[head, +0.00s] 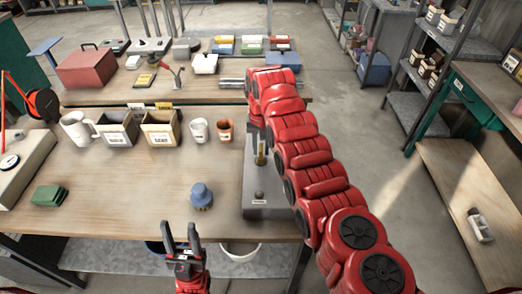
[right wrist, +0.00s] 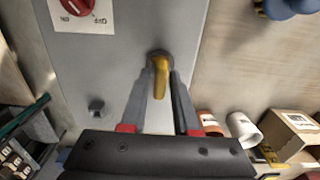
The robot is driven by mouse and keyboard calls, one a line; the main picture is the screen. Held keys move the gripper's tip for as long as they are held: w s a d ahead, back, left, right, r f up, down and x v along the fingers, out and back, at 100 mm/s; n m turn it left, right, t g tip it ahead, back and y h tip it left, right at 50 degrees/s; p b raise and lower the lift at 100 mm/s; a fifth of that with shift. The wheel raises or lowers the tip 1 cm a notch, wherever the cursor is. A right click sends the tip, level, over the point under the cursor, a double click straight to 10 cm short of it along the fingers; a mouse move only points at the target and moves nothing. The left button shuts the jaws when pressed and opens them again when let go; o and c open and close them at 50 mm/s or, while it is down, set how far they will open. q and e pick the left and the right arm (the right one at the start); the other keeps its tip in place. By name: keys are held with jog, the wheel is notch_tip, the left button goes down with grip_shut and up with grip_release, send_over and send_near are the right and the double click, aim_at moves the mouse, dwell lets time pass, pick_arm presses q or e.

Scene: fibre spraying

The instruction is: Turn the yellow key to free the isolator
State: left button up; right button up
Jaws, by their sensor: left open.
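The yellow key (head: 261,158) stands in the grey isolator panel (head: 255,212) at the right of the near bench. In the right wrist view the key (right wrist: 160,80) is between the two fingertips of my right gripper (right wrist: 162,85), with a finger on each side. I cannot tell whether the fingers press on it. A red rotary knob (right wrist: 78,5) on a white plate and a small metal stud (right wrist: 96,106) are also on the panel. My left gripper (head: 181,232) is open and empty at the bench's front edge. My right arm hides part of the panel in the head view.
A blue knobbed object (head: 201,195) stands left of the panel. A green block (head: 49,195) lies further left. Cups (head: 199,130) and label-fronted bins (head: 117,129) line the back of the near bench (head: 130,180). Its middle is mostly clear.

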aim_at(261, 146)
jog(key=shift+o, duration=1.4)
jog(key=shift+r, duration=0.1)
jog(key=shift+r, duration=0.25)
notch_tip(261, 146, up, 6)
jog(key=shift+r+b, duration=0.1)
jog(key=shift+b, duration=0.75)
notch_tip(261, 146, up, 11)
jog(key=p, duration=0.9)
